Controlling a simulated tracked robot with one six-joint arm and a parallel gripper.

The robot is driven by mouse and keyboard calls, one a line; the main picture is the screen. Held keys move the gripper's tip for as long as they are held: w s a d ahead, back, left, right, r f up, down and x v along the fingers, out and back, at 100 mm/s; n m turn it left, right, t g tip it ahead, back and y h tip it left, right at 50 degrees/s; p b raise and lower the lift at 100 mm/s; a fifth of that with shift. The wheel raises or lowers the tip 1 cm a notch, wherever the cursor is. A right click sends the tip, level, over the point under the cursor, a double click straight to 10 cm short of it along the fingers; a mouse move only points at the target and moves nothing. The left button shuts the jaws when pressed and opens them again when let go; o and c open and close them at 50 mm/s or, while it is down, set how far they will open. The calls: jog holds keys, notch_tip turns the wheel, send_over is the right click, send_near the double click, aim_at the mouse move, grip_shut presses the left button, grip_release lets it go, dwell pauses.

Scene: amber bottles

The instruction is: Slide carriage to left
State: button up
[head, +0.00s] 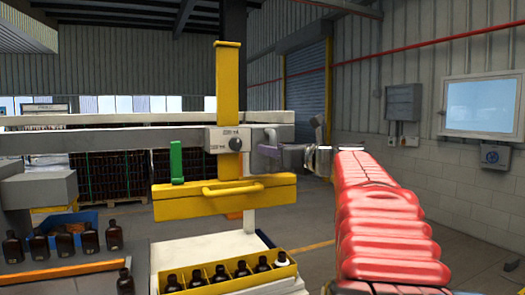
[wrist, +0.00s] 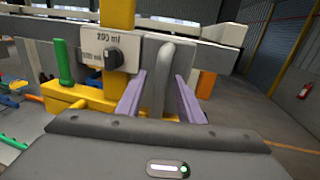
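The carriage (head: 228,140) is a pale box with a dark knob and volume labels on a yellow upright, mounted on a horizontal grey rail (head: 110,138). It also shows in the wrist view (wrist: 92,50). A grey bar handle (wrist: 167,60) sticks out on its right side. My gripper (head: 268,150) is at that handle, right of the carriage. In the wrist view its purple fingers (wrist: 160,78) stand apart, one on each side of the handle, and look open. Contact with the handle cannot be made out.
A yellow block with a front handle (head: 225,196) hangs under the carriage, above a yellow crate of amber bottles (head: 225,275). A green upright piece (head: 176,162) stands left of the carriage. More amber bottles (head: 64,242) stand at the left. Floor at the right is clear.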

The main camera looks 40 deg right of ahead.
jog(key=shift+w, duration=0.2)
grip_shut()
dwell(0.3)
jog(key=shift+d, duration=0.1)
